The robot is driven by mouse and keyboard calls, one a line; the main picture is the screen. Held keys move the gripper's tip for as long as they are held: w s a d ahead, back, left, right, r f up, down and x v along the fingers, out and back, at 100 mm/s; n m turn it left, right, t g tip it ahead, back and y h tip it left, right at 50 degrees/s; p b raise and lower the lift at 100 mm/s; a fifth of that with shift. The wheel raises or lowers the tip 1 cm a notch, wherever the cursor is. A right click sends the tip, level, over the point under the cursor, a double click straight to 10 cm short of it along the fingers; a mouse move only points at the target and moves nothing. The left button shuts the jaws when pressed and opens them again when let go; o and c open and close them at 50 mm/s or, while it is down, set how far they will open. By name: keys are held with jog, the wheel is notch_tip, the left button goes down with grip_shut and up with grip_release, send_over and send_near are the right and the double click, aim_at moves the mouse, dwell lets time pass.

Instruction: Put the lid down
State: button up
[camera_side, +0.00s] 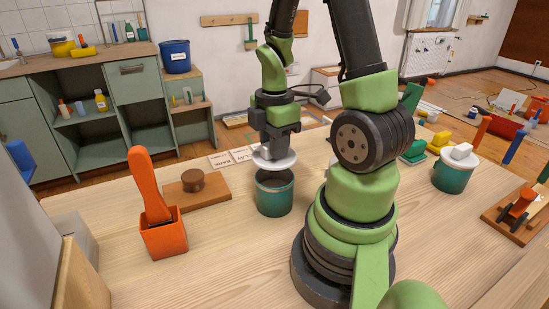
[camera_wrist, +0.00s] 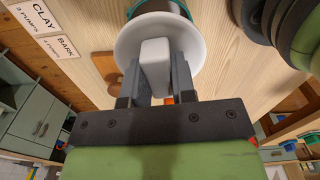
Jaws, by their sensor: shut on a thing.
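A white round lid (camera_side: 275,161) with a block-shaped handle hangs in my gripper (camera_side: 275,146), just above an open teal can (camera_side: 274,196). The lid looks slightly tilted and apart from the can's rim in the side view. In the wrist view my gripper (camera_wrist: 155,75) is shut on the handle of the lid (camera_wrist: 198,50), one finger on each side. The lid hides most of the can there; a strip of its rim and dark inside (camera_wrist: 158,7) shows beyond the lid. A second teal can (camera_side: 452,175) with a white lid on it stands at the right.
An orange holder (camera_side: 164,236) with an orange-handled tool stands at the left. A brown knob on a wooden board (camera_side: 197,190) lies behind it. Labelled cards (camera_side: 231,157) lie behind the can. The tabletop (camera_side: 235,265) in front of the can is clear.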

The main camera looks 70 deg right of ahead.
notch_tip(320, 180, up, 4)
jog(key=shift+r, duration=0.1)
jog(key=shift+w+d+r, duration=0.1)
jog(key=shift+r, duration=0.15)
jog(key=shift+w+d, duration=0.25)
jog(key=shift+w, duration=0.05)
jog(key=w+d+f, duration=0.2)
jog(key=w+d, duration=0.2)
jog(key=d, duration=0.1)
jog(key=m, duration=0.1)
send_over(257, 170)
notch_tip(257, 170, down, 5)
notch_tip(257, 170, down, 10)
jog(key=shift+f, duration=0.1)
jog(key=shift+f, duration=0.1)
jog(key=o, duration=0.9)
